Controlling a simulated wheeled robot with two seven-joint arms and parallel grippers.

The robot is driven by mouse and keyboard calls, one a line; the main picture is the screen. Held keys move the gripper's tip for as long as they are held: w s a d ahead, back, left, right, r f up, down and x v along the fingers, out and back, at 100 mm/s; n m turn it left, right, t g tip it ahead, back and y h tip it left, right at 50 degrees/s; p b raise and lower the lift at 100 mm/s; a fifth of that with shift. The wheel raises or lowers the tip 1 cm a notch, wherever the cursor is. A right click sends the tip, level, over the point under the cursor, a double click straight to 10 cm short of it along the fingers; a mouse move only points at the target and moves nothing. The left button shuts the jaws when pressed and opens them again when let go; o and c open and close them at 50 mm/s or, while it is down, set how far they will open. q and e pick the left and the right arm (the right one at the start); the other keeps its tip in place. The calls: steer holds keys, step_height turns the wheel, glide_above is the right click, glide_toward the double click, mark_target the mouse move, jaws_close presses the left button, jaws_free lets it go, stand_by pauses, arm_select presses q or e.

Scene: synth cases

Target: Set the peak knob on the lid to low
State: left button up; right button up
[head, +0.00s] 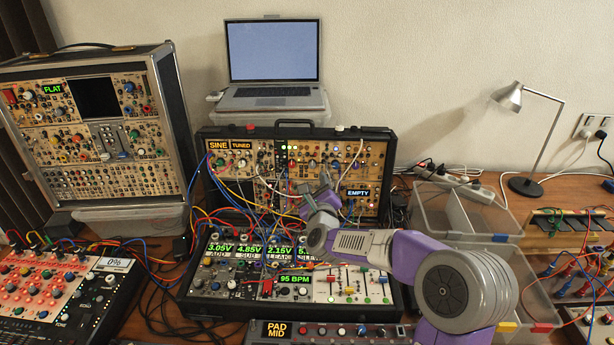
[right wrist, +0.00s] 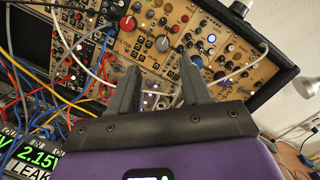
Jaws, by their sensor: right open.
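The lid (head: 292,135) of the middle case stands upright behind its base, with many small knobs and patch cables. My right gripper (head: 322,190) is in front of the lid, right of its middle; its arm comes in from the right. In the right wrist view the gripper (right wrist: 160,70) is open and empty, its fingers pointing at the lid panel. A grey knob (right wrist: 162,43) lies beyond the gap between the fingertips, with a red knob (right wrist: 127,23) to its left and a blue knob (right wrist: 197,61) to its right. I cannot read which one is peak. My left gripper is not in view.
Patch cables (right wrist: 62,85) crowd the lid's left part, and a white cable passes near the gripper. The case base (head: 225,285) with sliders lies below my arm. A laptop (head: 273,65) stands behind. Clear plastic bins (head: 470,232) and a lamp (head: 535,130) are at right.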

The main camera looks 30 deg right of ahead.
mark_target(313, 167)
steer(key=shift+x, duration=3.8)
steer(key=shift+r, duration=0.15)
steer(key=shift+c, duration=0.2)
jaws_close()
